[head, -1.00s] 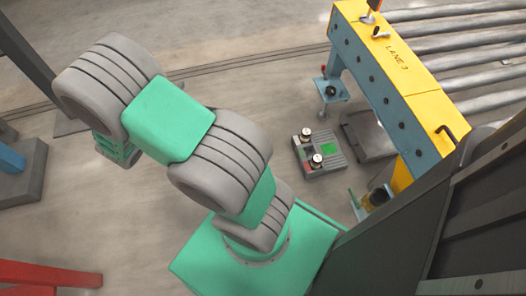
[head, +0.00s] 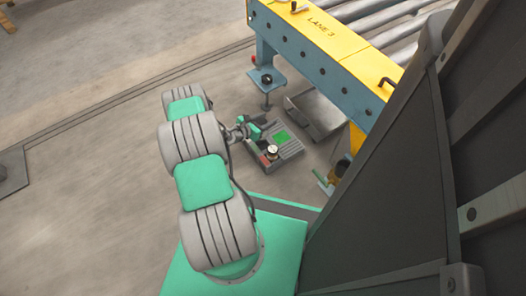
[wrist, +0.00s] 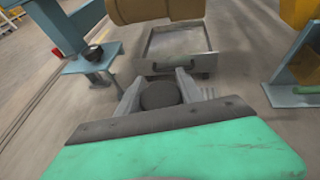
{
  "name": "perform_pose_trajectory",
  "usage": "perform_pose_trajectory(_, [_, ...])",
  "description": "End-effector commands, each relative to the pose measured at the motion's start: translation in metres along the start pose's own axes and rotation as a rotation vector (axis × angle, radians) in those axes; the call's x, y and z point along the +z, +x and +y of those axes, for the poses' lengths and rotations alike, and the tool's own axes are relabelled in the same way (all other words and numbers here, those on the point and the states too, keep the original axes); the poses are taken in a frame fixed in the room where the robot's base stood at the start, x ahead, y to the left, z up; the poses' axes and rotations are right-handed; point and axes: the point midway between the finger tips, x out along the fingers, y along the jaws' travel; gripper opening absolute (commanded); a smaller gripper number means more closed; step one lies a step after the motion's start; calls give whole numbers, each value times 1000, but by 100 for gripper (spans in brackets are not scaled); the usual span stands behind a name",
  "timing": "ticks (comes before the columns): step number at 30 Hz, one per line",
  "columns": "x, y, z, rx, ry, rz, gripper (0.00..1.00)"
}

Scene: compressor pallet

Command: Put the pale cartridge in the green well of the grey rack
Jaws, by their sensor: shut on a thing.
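The grey rack (head: 290,151) stands on the floor, with its bright green well (head: 282,137) in view and empty. A round, pale-topped piece (head: 272,150) stands at its near left side. My gripper (head: 245,130) is at the rack's far left end in the head view, partly hidden by my arm. In the wrist view, my gripper (wrist: 158,84) is shut on a dark round thing (wrist: 160,96) between its fingers. I cannot tell from its colour whether this is the pale cartridge. The rack cannot be made out in the wrist view.
A grey tray (head: 315,116) lies right of the rack, under the yellow and blue conveyor frame (head: 345,62). A small blue shelf (head: 266,77) on the frame's leg is behind the rack. Open floor (head: 110,150) lies left.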

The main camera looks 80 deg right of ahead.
Motion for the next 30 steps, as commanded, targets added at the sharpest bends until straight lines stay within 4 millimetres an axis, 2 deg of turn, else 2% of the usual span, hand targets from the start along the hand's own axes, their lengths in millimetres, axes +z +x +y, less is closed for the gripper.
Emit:
perform_pose_trajectory(3, [-17,12,-8,-14,6,0,4])
perform_pose_trajectory(7, [-47,24,-8,-14,6,0,4])
perform_pose_trajectory(13, [-70,34,-7,-12,6,-1,4])
perform_pose_trajectory(14, [-76,36,-7,-13,6,0,0])
perform_pose_trajectory(17, [-94,43,-8,-13,5,1,0])
perform_pose_trajectory(24, [-95,44,-7,-13,5,0,0])
perform_pose_trajectory(25, [-95,44,-7,-13,5,0,46])
perform_pose_trajectory(27, [-95,44,-7,-13,5,0,52])
perform_pose_trajectory(30, [-95,44,-7,-13,5,0,53])
